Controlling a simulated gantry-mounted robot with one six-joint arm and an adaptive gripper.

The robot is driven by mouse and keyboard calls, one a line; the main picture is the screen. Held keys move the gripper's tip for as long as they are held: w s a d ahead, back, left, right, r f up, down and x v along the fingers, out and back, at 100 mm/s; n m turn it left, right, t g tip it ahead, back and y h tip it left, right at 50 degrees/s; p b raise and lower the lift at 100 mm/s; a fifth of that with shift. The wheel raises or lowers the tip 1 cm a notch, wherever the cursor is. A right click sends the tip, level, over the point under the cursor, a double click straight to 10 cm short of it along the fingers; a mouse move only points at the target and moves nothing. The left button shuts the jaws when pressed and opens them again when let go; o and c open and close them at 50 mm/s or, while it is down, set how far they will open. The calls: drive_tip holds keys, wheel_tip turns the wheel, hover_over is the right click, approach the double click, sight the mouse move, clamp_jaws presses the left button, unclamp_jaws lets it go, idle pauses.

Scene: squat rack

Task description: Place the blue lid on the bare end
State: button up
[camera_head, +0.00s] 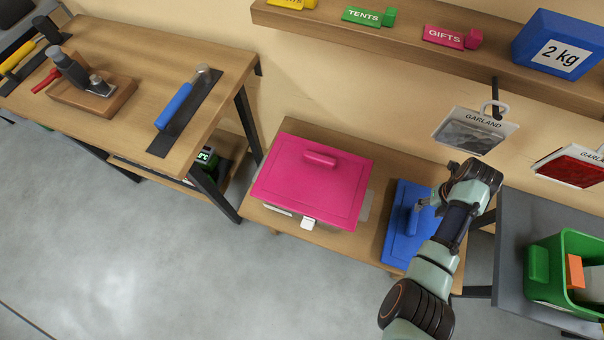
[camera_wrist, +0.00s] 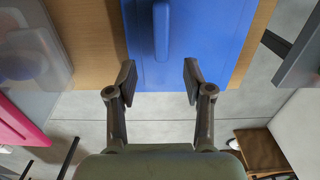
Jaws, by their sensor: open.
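The blue lid (camera_head: 403,243) lies flat on the low wooden bench, to the right of a box with a pink lid (camera_head: 300,190). A raised blue handle (camera_head: 412,221) runs along its middle. In the wrist view the lid (camera_wrist: 205,45) fills the top centre, with its handle (camera_wrist: 161,30) pointing toward me. My gripper (camera_wrist: 159,78) is open and empty, its two fingers apart on either side of the handle's line. In the head view my gripper (camera_head: 424,204) is over the lid close to the handle. My arm covers part of the lid's right side.
The wooden bench (camera_head: 372,240) shows bare wood between box and lid. A green bin (camera_head: 540,275) stands on a grey table at right. A garland packet (camera_head: 474,132) hangs behind my wrist, under a shelf with a blue 2 kg box (camera_head: 540,32). A workbench (camera_head: 140,60) is at left.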

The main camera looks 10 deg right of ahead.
drive_tip(key=w+a+r+n+t, duration=0.2)
drive_tip(key=w+a+r+n, duration=0.1)
drive_tip(key=a+n, duration=0.3)
drive_tip(key=w+a+r+n+t+h, duration=0.1)
drive_tip(key=w+a+r+n, duration=0.2)
drive_tip(key=w+a+n, duration=0.2)
drive_tip(key=w+a+r+n+t+h, duration=0.1)
drive_tip(key=w+a+r+n+t, duration=0.1)
drive_tip(key=w+a+n, duration=0.3)
drive_tip(key=shift+w+a+r+n+t, duration=0.15)
drive_tip(key=shift+a+r+n, duration=0.2)
drive_tip(key=shift+a+n, duration=0.65)
drive_tip(key=shift+s+a+r+n+t, duration=0.15)
drive_tip(key=shift+a+r+n, duration=0.15)
drive_tip(key=shift+a+n, duration=0.7)
drive_tip(key=s+a+r+n+t+y, duration=0.1)
drive_tip(key=s+a+r+n+t, duration=0.2)
drive_tip(key=a+r+n, duration=0.5)
drive_tip(key=s+a+r+n+t+y, duration=0.1)
drive_tip(key=s+a+r+n+t, duration=0.2)
drive_tip(key=a+r+n, duration=0.5)
drive_tip(key=a+n+t, duration=0.1)
drive_tip(key=a+n, duration=0.5)
